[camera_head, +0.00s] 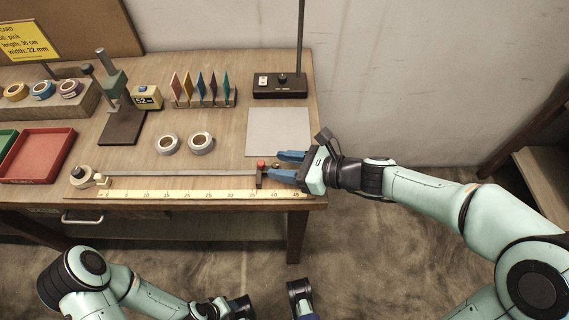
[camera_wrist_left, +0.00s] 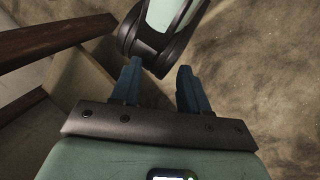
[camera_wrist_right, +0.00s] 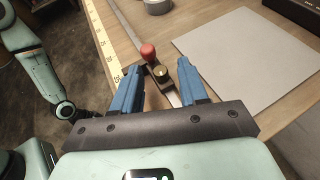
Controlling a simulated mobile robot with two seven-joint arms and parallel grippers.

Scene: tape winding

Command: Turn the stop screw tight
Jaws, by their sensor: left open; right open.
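The stop (camera_head: 259,180) is a small dark block on the ruler rail near the 35 mark. It carries a red knob (camera_wrist_right: 148,52) and a brass knurled screw (camera_wrist_right: 161,71). My right gripper (camera_head: 278,165) reaches in from the right with its blue fingers open. In the right wrist view (camera_wrist_right: 159,69) the brass screw shows between the fingertips, with a gap on each side; the red knob is just beyond them. I cannot tell whether the screw is tight. My left gripper (camera_wrist_left: 159,78) is open and empty, low in front of the table, over the floor.
The yellow ruler (camera_head: 180,194) runs along the table's front edge, with a tape roll holder (camera_head: 82,178) at its left end. A grey sheet (camera_head: 279,131) lies behind my right gripper. Two grey tape rolls (camera_head: 168,144) and a red tray (camera_head: 40,155) are farther left.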

